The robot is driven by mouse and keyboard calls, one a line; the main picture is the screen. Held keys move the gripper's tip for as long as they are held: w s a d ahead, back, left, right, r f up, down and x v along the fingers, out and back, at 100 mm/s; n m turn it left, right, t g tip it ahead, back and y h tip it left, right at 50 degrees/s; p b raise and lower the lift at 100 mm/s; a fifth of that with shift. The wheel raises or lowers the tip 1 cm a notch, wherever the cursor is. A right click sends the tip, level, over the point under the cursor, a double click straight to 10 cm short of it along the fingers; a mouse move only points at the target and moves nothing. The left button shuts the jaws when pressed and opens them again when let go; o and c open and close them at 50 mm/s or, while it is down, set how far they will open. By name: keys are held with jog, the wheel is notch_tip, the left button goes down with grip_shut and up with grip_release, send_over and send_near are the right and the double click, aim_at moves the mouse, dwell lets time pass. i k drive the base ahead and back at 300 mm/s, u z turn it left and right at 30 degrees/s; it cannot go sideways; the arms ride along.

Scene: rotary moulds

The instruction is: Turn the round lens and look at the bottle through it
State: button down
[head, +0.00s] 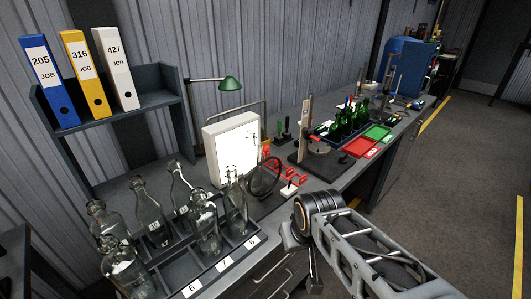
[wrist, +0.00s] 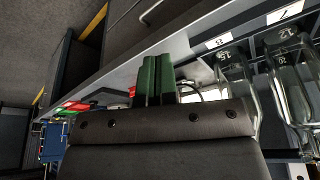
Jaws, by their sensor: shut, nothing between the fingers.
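The round lens (head: 264,178) stands on the bench in front of the white light panel (head: 232,150), as a dark-rimmed ring seen partly behind a clear bottle (head: 236,205). That bottle stands upright in the near right part of the rack. Several other clear bottles share the rack; which one the task means cannot be told. My gripper (wrist: 157,72) shows its green fingers together and empty in the wrist view. It is near the bench's front edge, apart from the lens. In the head view my arm hides part of the bench front.
The numbered bottle rack (head: 222,264) fills the near left bench. Red holders (head: 285,170) and a clamp stand (head: 304,135) are beyond the lens, with green bottles (head: 345,120) and red and green trays (head: 376,132) further right. A green lamp (head: 230,84) overhangs the back. The floor aisle is clear.

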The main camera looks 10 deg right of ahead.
aim_at(266, 148)
jog(key=u, duration=1.7)
jog(key=k, duration=0.6)
jog(key=z, duration=1)
jog(key=i, duration=0.3)
jog(key=u, duration=0.1)
